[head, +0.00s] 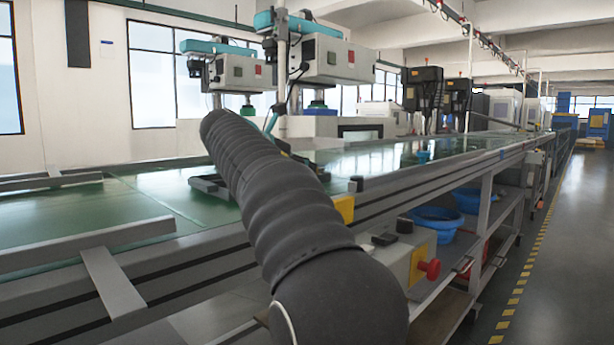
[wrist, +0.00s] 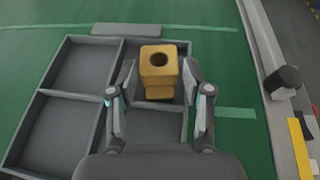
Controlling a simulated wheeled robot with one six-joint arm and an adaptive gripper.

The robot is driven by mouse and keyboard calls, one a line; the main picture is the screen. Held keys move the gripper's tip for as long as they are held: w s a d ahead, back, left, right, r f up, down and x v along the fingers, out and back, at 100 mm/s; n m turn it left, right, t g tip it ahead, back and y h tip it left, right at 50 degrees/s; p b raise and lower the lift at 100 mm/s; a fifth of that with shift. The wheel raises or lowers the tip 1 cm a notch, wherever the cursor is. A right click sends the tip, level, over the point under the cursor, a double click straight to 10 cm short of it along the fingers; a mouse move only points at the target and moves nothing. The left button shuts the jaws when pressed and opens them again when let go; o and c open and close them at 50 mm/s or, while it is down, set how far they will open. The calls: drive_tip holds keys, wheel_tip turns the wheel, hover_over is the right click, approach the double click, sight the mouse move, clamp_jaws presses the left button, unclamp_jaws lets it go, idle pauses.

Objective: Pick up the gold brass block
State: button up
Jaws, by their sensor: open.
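The gold brass block (wrist: 158,66) shows in the wrist view, upright, with a round dark hole in its top. It stands at a compartment of a grey divided tray (wrist: 62,92); whether it rests on the compartment floor I cannot tell. My gripper (wrist: 158,85) is open, with one finger on the left and one on the right of the block. A gap shows on each side, and nothing is held. In the head view my dark sleeved arm hides the block and my gripper.
The tray sits on a green bench top (head: 60,215) with a metal edge rail. A dark knob (wrist: 283,82) and a yellow part (wrist: 299,148) are at the right edge. Drill-like machines (head: 325,58) stand behind. Blue basins (head: 437,222) are on the shelf below. The aisle at right is clear.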

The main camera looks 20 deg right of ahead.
drive_tip(key=shift+b+x, duration=0.3)
drive_tip(key=shift+x, duration=1.95)
